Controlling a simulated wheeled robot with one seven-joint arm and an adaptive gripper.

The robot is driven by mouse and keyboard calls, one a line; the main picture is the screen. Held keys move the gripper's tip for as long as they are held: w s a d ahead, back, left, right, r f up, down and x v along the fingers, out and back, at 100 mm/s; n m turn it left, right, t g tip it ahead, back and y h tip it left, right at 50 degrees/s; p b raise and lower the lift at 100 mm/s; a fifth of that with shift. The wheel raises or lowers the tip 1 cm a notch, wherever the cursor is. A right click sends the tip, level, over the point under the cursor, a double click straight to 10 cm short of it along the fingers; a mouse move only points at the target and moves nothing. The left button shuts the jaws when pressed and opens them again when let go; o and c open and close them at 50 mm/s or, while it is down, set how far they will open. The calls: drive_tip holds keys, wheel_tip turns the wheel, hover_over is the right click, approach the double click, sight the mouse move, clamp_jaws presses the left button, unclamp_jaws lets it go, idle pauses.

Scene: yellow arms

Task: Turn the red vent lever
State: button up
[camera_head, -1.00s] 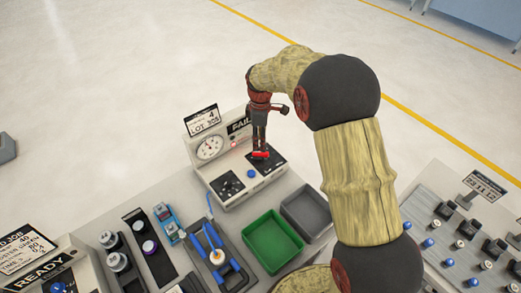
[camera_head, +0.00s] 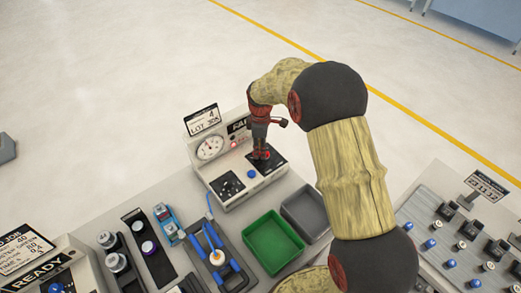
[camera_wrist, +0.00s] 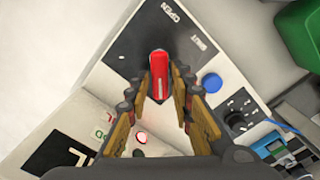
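The red vent lever (camera_wrist: 158,76) stands on a black panel with the words OPEN and SHUT, on the sloped top of a white tester (camera_head: 228,190). In the wrist view my gripper (camera_wrist: 162,84) is open, with one fingertip on each side of the lever. The left fingertip is very close to the lever; I cannot tell whether it touches. A gap shows on the right side. In the head view my gripper (camera_head: 261,152) points down at the panel and hides most of the lever.
A blue button (camera_wrist: 211,83) and a black knob (camera_wrist: 236,120) sit beside the lever panel. The tester has a round gauge (camera_head: 210,147) and a lit red lamp. Green (camera_head: 272,238) and grey (camera_head: 298,205) bins stand in front.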

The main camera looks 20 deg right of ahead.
sight(267, 146)
clamp_jaws()
drive_tip(key=shift+m, duration=0.3)
drive_tip(key=m+p, duration=0.1)
drive_tip(key=m, duration=0.2)
drive_tip(key=shift+w+d+r+m+p, duration=0.1)
drive_tip(key=shift+w+d+m+p, duration=0.1)
drive_tip(key=shift+w+m+p, duration=0.15)
drive_tip(key=m, duration=0.3)
drive_tip(key=m+p, duration=0.1)
drive_tip(key=shift+w+d, duration=0.25)
drive_tip(key=shift+d, duration=0.1)
drive_tip(key=m, duration=0.2)
drive_tip(key=m+p, duration=0.1)
drive_tip(key=m, duration=0.2)
drive_tip(key=shift+w+d, duration=0.1)
drive_tip(key=shift+d, duration=0.3)
drive_tip(key=m, duration=0.2)
drive_tip(key=d+m, duration=0.1)
drive_tip(key=m, duration=0.1)
drive_tip(key=shift+m+p, duration=0.35)
drive_tip(key=shift+o, duration=2)
unclamp_jaws()
